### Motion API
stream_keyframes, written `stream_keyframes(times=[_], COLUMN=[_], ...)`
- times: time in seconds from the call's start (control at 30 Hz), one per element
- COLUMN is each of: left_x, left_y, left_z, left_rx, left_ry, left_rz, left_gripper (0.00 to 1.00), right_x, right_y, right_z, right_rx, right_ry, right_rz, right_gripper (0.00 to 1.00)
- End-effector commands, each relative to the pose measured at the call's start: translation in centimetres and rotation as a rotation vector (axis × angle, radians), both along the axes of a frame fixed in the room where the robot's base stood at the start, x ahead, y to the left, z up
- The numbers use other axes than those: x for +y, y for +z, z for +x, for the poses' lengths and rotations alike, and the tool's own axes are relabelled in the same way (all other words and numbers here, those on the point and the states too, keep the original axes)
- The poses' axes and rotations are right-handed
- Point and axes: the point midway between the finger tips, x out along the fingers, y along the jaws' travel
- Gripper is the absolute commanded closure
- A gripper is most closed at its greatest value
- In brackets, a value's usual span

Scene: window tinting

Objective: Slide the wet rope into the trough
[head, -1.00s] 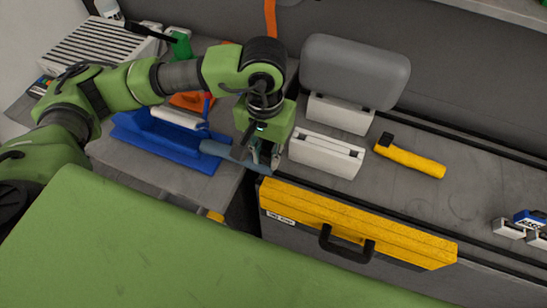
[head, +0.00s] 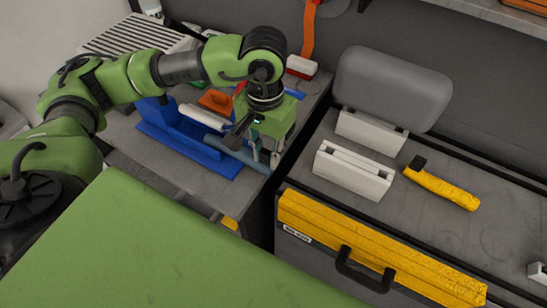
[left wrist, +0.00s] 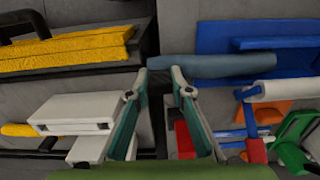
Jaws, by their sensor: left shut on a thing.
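A grey-blue roll, which looks like the rope (head: 238,155), lies level along the front edge of a blue tray-like stand (head: 165,148), perhaps the trough. My left gripper (head: 267,156) points down and is shut on the rope near its right end. In the left wrist view the rope (left wrist: 225,66) runs right from the fingertips (left wrist: 161,74), overlapping the blue stand (left wrist: 218,35). I cannot tell whether the rope touches the stand. My right gripper is out of view.
A white roller (head: 203,117) and an orange item (head: 215,101) are by the stand. Right of a dark gap are a yellow-edged case (head: 370,250), a white slotted block (head: 352,172) and a yellow-handled tool (head: 440,187). A green panel (head: 150,235) fills the foreground.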

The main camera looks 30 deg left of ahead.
Motion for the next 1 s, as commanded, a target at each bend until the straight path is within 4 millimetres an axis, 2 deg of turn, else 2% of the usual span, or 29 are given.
stream_keyframes(times=[1.0], left_x=[6.2], left_y=[-0.2], left_z=[0.2], left_rx=[-0.001], left_ry=[0.003], left_rz=[0.0], left_gripper=[1.0], right_x=[-0.6], right_y=[-3.3], right_z=[-0.1], right_rx=[0.002], right_ry=[-0.001], right_rz=[-0.006], right_gripper=[0.6])
